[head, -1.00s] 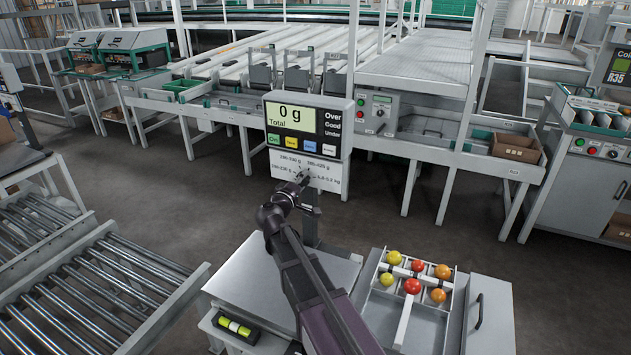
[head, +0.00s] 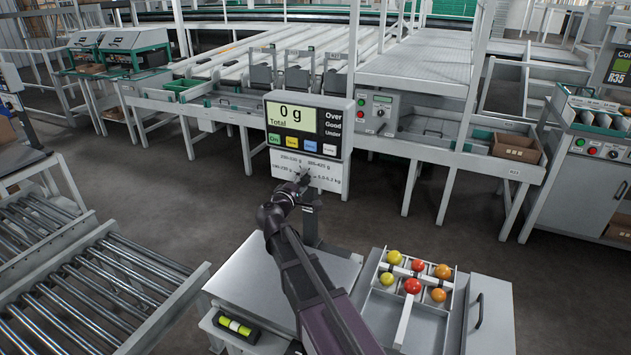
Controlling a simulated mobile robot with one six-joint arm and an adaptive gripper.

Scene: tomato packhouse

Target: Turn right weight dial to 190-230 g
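The weight dial (head: 307,171) sits on a white label plate (head: 334,183) below the scale display (head: 292,116), which reads 0 g Total.
A steel weighing platform (head: 240,275) lies below the display. To its right is a divided tray (head: 379,308) with several red, orange and yellow tomatoes. A roller conveyor (head: 95,285) stands at left. Grey floor lies behind the scale.

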